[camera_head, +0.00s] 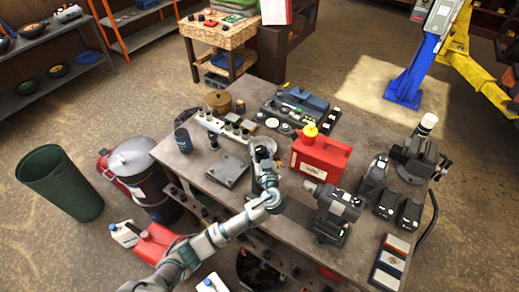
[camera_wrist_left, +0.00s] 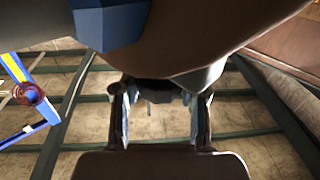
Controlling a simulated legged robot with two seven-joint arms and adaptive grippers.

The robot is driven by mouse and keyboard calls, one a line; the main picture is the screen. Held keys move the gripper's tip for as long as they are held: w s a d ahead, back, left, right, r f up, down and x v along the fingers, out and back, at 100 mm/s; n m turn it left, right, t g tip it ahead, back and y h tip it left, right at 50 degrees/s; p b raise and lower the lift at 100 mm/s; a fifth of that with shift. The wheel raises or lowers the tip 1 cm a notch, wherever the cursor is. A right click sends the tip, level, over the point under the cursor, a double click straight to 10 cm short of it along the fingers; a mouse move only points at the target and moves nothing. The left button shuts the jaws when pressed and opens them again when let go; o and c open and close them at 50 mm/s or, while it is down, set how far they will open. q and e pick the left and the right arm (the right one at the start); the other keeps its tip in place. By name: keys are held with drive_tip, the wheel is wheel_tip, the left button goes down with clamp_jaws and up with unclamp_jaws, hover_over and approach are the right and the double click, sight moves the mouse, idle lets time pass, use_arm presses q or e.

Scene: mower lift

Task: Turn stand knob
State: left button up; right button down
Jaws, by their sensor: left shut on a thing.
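My left gripper (camera_head: 264,160) reaches over the middle of the workbench, its arm coming up from the lower left. In the left wrist view my left gripper (camera_wrist_left: 160,112) has a finger on each side of a dark part, likely the stand knob (camera_wrist_left: 160,92), and is shut on it. A large brown and grey rounded body hangs just above the fingers there. In the head view the knob is hidden behind the gripper and wrist. My right gripper is not in view.
The workbench (camera_head: 215,192) is crowded. A red jug (camera_head: 318,158) stands right of my gripper, with a grey-black machine (camera_head: 333,212) in front of it. A flat grey plate (camera_head: 228,170) lies to the left. A blue lift post (camera_head: 412,75) stands behind on open floor.

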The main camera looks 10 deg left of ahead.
use_arm(q)
drive_tip(key=shift+a, duration=0.2)
drive_tip(key=shift+d, duration=0.4)
drive_tip(key=shift+a, duration=0.15)
drive_tip(key=shift+f, duration=0.1)
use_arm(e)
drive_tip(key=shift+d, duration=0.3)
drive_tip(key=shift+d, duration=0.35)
